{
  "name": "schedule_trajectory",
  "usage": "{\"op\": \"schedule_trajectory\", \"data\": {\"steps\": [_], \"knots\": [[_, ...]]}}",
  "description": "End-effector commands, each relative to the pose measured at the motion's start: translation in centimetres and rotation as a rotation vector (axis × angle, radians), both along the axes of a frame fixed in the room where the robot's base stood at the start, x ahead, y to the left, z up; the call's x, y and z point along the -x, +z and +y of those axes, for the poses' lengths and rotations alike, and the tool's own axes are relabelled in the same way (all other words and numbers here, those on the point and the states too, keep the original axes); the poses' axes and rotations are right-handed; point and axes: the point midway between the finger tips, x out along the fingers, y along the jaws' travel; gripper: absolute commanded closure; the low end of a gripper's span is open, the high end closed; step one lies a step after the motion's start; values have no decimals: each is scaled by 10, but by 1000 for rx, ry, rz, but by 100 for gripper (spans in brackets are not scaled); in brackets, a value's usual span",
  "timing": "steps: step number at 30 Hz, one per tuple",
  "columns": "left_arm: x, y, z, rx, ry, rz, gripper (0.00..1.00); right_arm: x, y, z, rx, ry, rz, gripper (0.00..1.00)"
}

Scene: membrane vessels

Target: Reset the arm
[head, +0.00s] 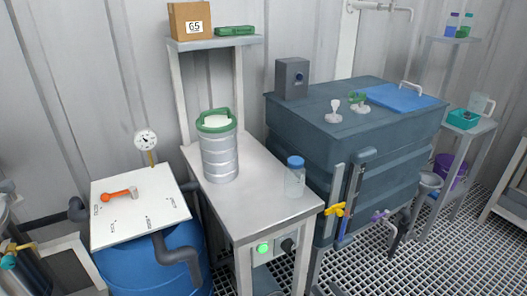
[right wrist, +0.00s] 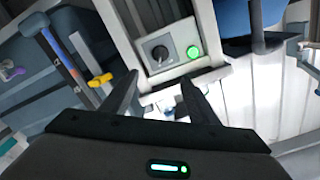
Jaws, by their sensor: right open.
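My right gripper (right wrist: 160,80) shows in the right wrist view. Its two dark fingers are apart with nothing between them. Beyond the fingertips is a grey control box (right wrist: 172,48) with a black knob and a lit green button. The same box shows in the head view (head: 272,250) under the front of the metal table. I do not make out either gripper in the head view. My left gripper is in neither view.
The metal table (head: 240,205) holds a silver canister (head: 219,155) with a green handle and a blue-capped bottle (head: 295,180). A blue drum (head: 150,265) with a white lid stands left. A large dark tank (head: 345,135) with yellow and purple valve handles stands right.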

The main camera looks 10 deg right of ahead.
Motion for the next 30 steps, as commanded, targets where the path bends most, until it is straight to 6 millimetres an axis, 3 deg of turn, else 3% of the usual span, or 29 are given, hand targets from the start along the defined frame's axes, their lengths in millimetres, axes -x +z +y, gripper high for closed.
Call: {"op": "schedule_trajectory", "data": {"steps": [4,7,13,17,21,25,30], "knots": [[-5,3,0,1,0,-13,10,2,-17,1,36,-8,32,46],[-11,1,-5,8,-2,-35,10,6,-44,2,93,-19,84,46],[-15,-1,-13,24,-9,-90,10,35,-138,9,286,-27,279,46],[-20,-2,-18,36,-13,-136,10,75,-209,19,430,-6,448,46],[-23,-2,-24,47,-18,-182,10,130,-275,34,566,46,631,46],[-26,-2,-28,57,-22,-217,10,177,-316,49,659,103,765,46],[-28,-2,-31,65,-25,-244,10,216,-343,61,726,156,862,46]]}}
